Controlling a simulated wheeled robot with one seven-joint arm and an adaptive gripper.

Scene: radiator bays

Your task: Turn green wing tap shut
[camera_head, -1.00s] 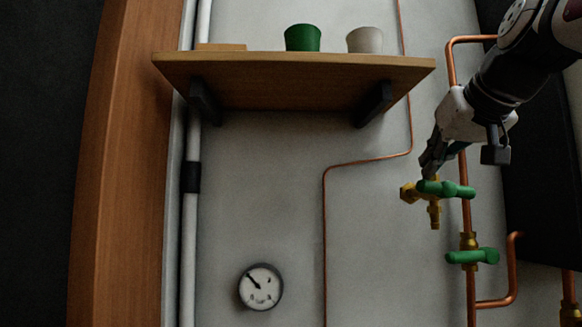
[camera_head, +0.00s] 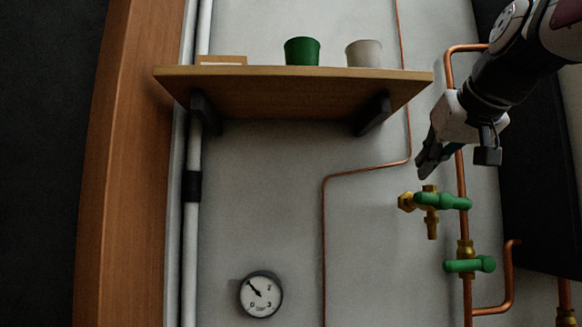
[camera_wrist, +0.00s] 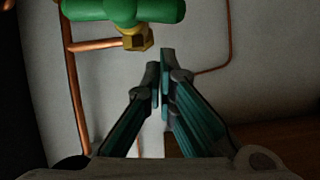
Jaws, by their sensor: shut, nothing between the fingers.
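Two green wing taps show in the head view. The upper green wing tap (camera_head: 442,201) sits on a brass fitting (camera_head: 432,227) and its wings lie roughly level. The lower green wing tap (camera_head: 470,265) sits on a brass valve in the copper pipe, also roughly level. My gripper (camera_head: 424,172) is just above the upper tap and looks apart from it. In the wrist view my gripper (camera_wrist: 160,72) has its fingers together with nothing between them. A green wing tap (camera_wrist: 125,9), cut off by the top edge, is beyond the fingertips with a brass nut (camera_wrist: 137,42).
A wooden shelf (camera_head: 290,84) holds a green pot (camera_head: 302,51) and a pale pot (camera_head: 364,53), left of my arm. A copper pipe (camera_head: 462,180) rises behind the taps. A dark panel (camera_head: 540,190) stands at right. A gauge (camera_head: 261,294) is low on the wall.

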